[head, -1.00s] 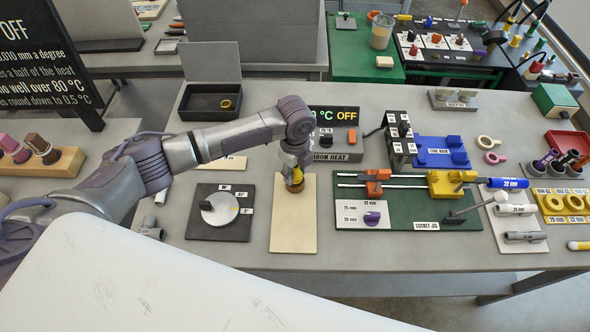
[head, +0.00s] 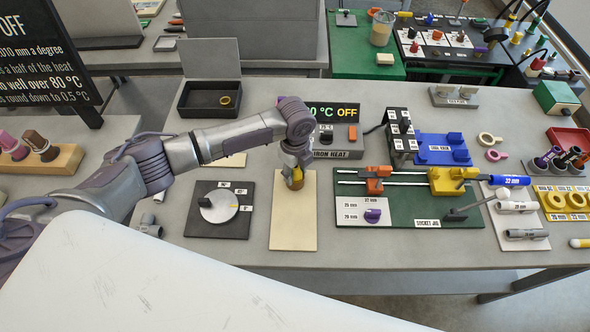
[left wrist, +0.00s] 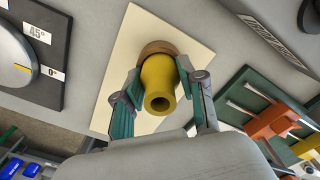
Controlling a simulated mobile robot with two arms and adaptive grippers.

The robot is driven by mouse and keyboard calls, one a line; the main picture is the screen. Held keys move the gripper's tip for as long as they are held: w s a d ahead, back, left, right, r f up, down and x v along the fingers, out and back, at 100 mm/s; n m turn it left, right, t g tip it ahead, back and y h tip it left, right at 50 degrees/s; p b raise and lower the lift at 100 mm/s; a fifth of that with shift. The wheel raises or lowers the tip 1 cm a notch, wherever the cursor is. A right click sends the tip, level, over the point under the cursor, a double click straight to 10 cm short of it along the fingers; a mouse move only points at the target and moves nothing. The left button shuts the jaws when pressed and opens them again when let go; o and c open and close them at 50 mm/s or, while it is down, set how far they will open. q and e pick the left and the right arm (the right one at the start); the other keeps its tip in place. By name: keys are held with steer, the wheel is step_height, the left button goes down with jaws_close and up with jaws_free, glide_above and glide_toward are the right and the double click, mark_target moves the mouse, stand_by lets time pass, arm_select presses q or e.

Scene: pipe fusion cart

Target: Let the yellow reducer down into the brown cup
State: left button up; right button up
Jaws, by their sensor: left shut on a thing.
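The yellow reducer (left wrist: 158,84) is between the two fingers of my left gripper (left wrist: 158,72), which is shut on it. Its open narrow end faces the wrist camera. The brown cup (left wrist: 157,47) shows as a rim just beyond the reducer's far end, over the cream board (left wrist: 190,35). How deep the reducer sits in the cup is hidden by the reducer itself. In the head view, my left gripper (head: 296,166) points down over the cream board (head: 293,232), with the reducer (head: 297,181) small below it. My right gripper is not in view.
A black angle plate with a dial (head: 218,208) lies left of the cream board. The green socket jig (head: 425,212) lies close on its right. The iron heat box (head: 338,143) stands behind. The board's front part is bare.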

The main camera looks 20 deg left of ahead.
arm_select(q)
steer(key=o, duration=1)
steer(key=shift+o, duration=0.2)
step_height(320, 180, up, 12)
steer(key=shift+f, duration=0.1)
